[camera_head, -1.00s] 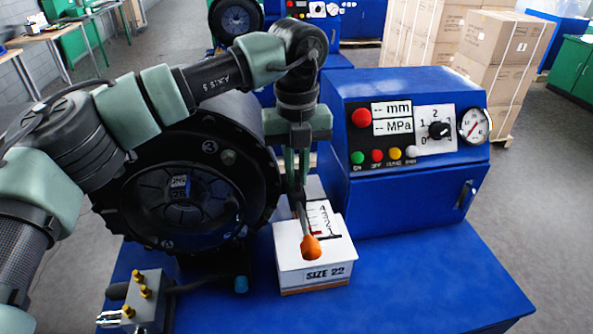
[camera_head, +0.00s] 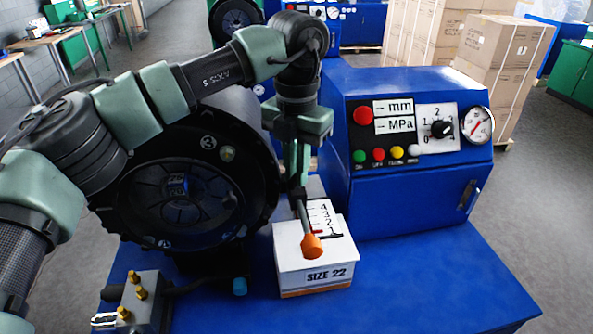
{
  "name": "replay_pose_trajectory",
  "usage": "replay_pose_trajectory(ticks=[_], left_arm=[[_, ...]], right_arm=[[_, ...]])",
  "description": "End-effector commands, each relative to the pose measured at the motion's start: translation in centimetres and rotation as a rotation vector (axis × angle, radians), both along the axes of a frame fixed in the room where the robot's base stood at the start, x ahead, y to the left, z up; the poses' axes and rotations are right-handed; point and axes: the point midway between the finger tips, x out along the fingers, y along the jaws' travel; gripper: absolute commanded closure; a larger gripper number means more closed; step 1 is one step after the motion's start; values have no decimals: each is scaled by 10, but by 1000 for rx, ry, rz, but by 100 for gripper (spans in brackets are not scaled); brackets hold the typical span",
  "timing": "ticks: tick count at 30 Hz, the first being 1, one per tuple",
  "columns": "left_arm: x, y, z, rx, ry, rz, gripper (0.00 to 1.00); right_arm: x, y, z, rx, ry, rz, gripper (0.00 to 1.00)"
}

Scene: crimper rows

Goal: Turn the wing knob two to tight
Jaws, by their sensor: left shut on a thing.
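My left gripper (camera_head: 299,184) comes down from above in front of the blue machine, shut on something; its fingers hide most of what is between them. A thin grey rod with an orange end (camera_head: 312,245) slants down just below the fingertips, over the white SIZE 22 box (camera_head: 315,264). Whether the fingers grip this rod is hard to tell. A black knob (camera_head: 441,129) sits on a white numbered dial plate on the machine's front, well right of the gripper. I cannot make out a knob marked two or tight. My right gripper is not in view.
The round black crimper head (camera_head: 176,190) stands left of the gripper. A white scale plate (camera_head: 325,216) is close behind the rod. A grey block with brass fittings (camera_head: 138,297) is at front left. The blue table top (camera_head: 430,280) is bare at right.

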Motion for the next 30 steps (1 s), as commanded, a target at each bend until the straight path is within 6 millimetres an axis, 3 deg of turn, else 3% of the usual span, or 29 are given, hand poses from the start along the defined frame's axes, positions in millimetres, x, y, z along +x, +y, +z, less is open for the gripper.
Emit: replay_pose_trajectory(ticks=[18, 30], left_arm=[[1, -1, 1, -2, -5, -570, 100], [1, -1, 1, -2, -5, -801, 100]], right_arm=[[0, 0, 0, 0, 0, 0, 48], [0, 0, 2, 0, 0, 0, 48]])
